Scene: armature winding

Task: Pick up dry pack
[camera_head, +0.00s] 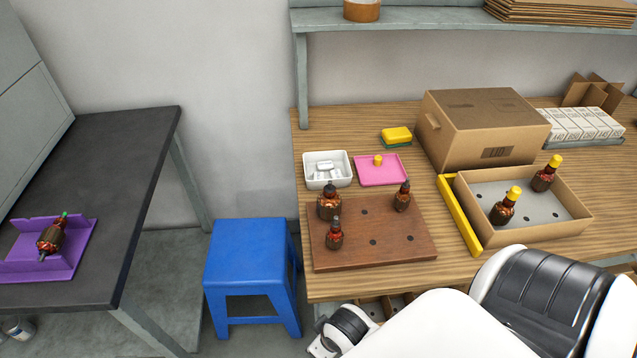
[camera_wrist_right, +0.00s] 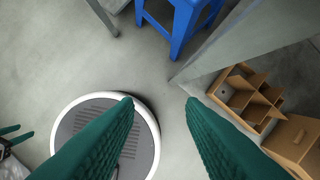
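The dry packs (camera_head: 325,169) look like small white packets. Several lie in a white tray (camera_head: 311,183) on the wooden table in the head view. My right gripper (camera_wrist_right: 160,102) shows in the right wrist view with its two teal fingers wide apart and nothing between them. It points down at the floor, low in front of the table and away from the tray. At the left edge of that view, two separate teal fingers of my left gripper (camera_wrist_right: 14,136) show, partly cut off, with nothing seen between them. The head view does not show my left gripper.
A pink tray (camera_head: 392,174) and a yellow-green sponge (camera_head: 397,136) sit beside the white tray. A brown board (camera_head: 340,262) with several armatures lies in front. An open carton (camera_head: 545,233) and closed box (camera_head: 487,118) stand right. A blue stool (camera_head: 247,257) stands left of the table.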

